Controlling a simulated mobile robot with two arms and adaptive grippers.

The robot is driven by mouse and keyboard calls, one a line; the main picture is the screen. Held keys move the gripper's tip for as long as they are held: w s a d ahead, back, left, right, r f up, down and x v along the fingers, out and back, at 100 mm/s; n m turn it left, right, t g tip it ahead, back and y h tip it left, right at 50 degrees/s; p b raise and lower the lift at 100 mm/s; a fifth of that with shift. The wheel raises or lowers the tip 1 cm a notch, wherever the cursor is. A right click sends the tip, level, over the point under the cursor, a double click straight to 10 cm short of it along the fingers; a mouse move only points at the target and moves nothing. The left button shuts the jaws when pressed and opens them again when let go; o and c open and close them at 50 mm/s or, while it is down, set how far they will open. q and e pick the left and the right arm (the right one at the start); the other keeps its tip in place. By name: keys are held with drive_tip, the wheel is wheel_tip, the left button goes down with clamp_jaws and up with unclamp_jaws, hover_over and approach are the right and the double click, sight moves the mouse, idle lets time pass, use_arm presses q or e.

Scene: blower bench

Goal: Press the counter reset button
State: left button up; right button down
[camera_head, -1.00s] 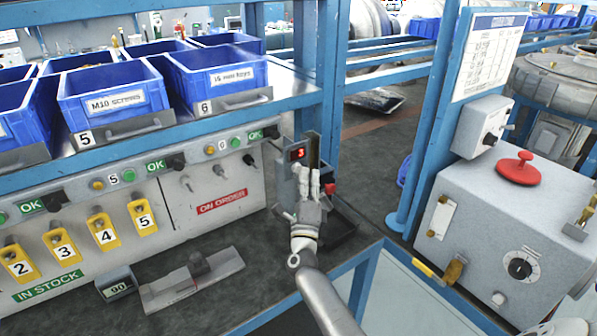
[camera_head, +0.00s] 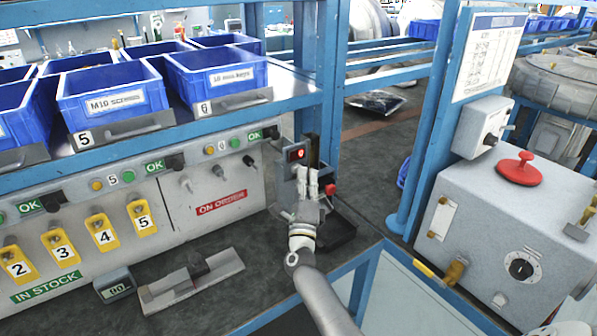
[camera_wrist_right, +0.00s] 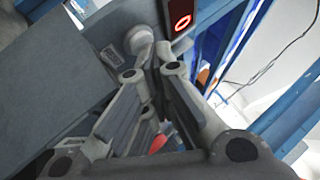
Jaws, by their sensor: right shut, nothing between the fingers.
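The counter is a small grey box with a red-lit display (camera_head: 296,154) at the back of the bench. In the right wrist view the lit digit (camera_wrist_right: 181,15) reads 0. A round pale grey button (camera_wrist_right: 138,38) sits on the box face just left of the display. My right gripper (camera_head: 308,174) is shut and empty, with its fingertips up at the front of the box, just below the display. In the right wrist view the fingertips (camera_wrist_right: 152,72) are right by the button; whether they touch it I cannot tell. My left gripper is not in view.
A red knob (camera_head: 330,189) is close to the right of my gripper. Blue bins (camera_head: 217,75) stand on the shelf at left. A blue post (camera_head: 322,75) rises behind the counter. A grey box with a red mushroom button (camera_head: 519,168) stands at right.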

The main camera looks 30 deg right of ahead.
drive_tip(key=shift+s, duration=0.15)
drive_tip(key=shift+s+p, duration=0.35)
drive_tip(key=shift+s, duration=0.3)
drive_tip(key=s, duration=0.1)
drive_tip(key=s+p, duration=0.1)
drive_tip(key=s, duration=0.1)
drive_tip(key=s+p, duration=0.1)
drive_tip(key=s, duration=0.1)
drive_tip(key=shift+d, duration=0.25)
idle(0.9)
